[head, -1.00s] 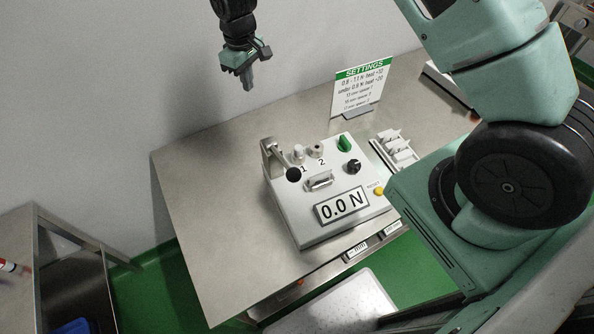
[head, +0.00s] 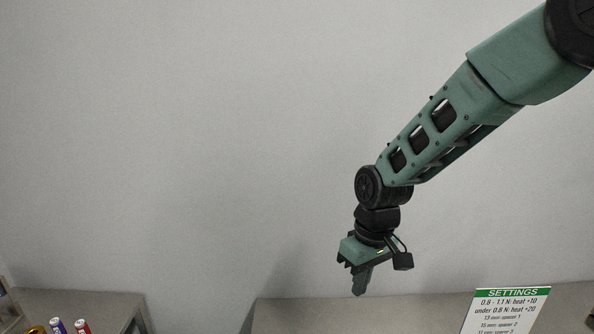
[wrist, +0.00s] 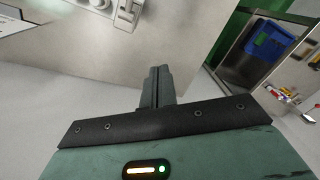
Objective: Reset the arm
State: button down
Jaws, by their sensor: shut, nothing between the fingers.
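My gripper (head: 359,284) hangs from my raised arm in front of the grey wall in the head view, pointing down. It is above the back edge of the steel table (head: 300,312). In the wrist view, my gripper's fingers (wrist: 157,72) are together with nothing between them. They are apart from everything around them.
The settings sign (head: 506,312) stands at the lower right in the head view. Another steel surface (head: 100,303) is at the lower left, with several small coloured-cap items near it. The wrist view shows part of the white device (wrist: 112,10) and a blue bin (wrist: 268,40). The air around my gripper is clear.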

jog(key=s+d+r+n+b, duration=0.1)
jog(key=s+b, duration=0.3)
jog(key=s, duration=2.1)
jog(key=shift+d+r+h+b, duration=0.15)
jog(key=shift+r+h+b, duration=0.15)
jog(key=shift+r, duration=0.05)
jog(key=shift+w, duration=0.1)
